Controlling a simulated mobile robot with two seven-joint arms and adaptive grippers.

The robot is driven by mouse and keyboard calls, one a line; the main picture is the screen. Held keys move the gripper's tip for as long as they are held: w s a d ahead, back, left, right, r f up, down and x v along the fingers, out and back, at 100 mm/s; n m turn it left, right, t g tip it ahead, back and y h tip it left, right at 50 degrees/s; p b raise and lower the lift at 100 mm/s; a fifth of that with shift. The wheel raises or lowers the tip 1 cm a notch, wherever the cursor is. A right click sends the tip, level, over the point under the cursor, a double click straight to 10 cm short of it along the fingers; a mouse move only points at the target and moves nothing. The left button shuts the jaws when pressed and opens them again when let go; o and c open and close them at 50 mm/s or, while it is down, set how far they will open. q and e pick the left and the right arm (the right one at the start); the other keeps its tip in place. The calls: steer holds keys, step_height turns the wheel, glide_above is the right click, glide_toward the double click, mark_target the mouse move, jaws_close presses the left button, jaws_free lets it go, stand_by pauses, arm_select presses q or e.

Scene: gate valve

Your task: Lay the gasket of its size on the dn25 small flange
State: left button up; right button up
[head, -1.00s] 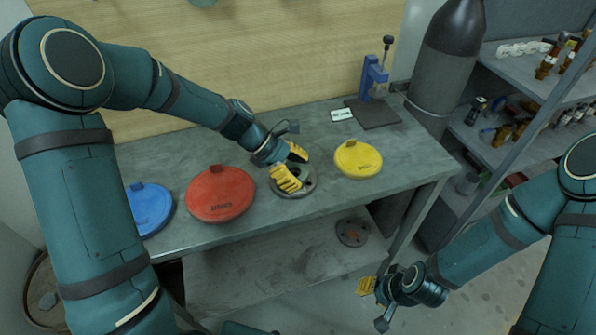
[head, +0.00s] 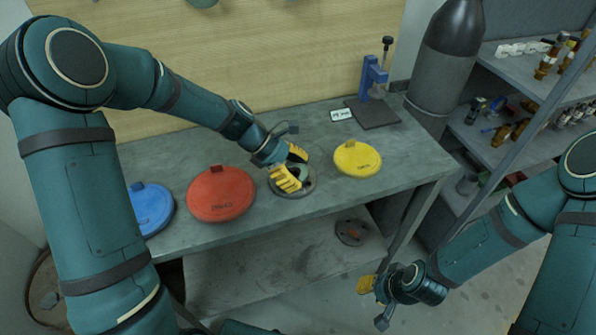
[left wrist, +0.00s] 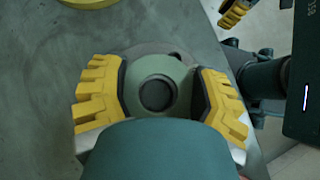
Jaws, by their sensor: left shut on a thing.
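A grey round flange (head: 308,184) with bolt holes lies on the bench, partly hidden under my left gripper (head: 292,168). In the left wrist view the flange (left wrist: 178,56) shows behind a green ring (left wrist: 181,73) with a dark round hole. The yellow fingers of my left gripper (left wrist: 160,93) are on either side of the green ring and shut on it. The ring is over the flange; I cannot tell if it touches it. My right gripper (head: 377,302) hangs in front of the bench, away from the flange; its opening is unclear.
Yellow (head: 357,159), red (head: 221,194) and blue (head: 152,210) tabbed discs lie on the bench beside the flange; their labels are too small to read. Another flange (head: 352,232) lies on the lower shelf. A blue stand (head: 373,78) is at the back.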

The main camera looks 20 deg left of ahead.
arm_select(q)
steer(key=shift+s+a+f, duration=0.25)
steer(key=shift+a+f, duration=0.05)
steer(key=shift+f, duration=0.4)
steer(key=o, duration=1)
steer(key=shift+w+d+r+v, duration=0.1)
steer(key=shift+r+v, duration=0.05)
steer(key=shift+v, duration=1.9)
steer(key=shift+w+d+r+v, duration=0.1)
steer(key=shift+d+v, duration=0.05)
steer(key=shift+v, duration=1.9)
steer(key=shift+w+d+r+v, duration=0.1)
steer(key=shift+r+v, duration=0.05)
steer(key=shift+v, duration=1.9)
